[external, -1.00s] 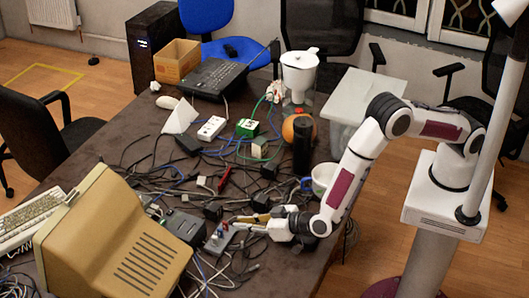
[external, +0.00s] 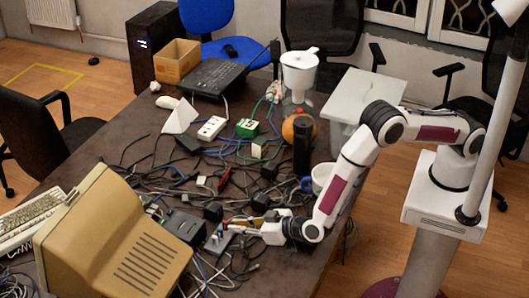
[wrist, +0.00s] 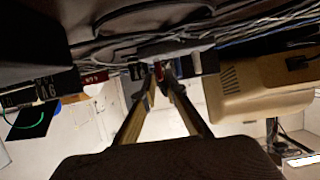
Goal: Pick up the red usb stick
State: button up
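The red usb stick is small and hard to make out. A small red piece (wrist: 158,71) shows between my fingertips in the wrist view, and I take it to be the stick. My gripper (wrist: 160,82) has its two long fingers apart, with a light gap along their length. The fingertips are around or just short of the red piece; contact cannot be told. In the external view my gripper (external: 230,224) reaches left, low over the table, its tips at a small grey hub (external: 217,243). The fingers hide part of what stands on the hub.
A beige monitor (external: 110,240) stands left of the hub, with a dark box (external: 183,228) between. Loose cables and black adapters crowd the table (external: 112,115).

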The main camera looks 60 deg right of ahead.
aim_at(226, 230)
dwell(0.3)
jog(key=shift+x, duration=2.6)
jog(key=shift+d, duration=0.1)
grip_shut()
jog(key=shift+r, duration=0.15)
jog(key=shift+r, duration=4.95)
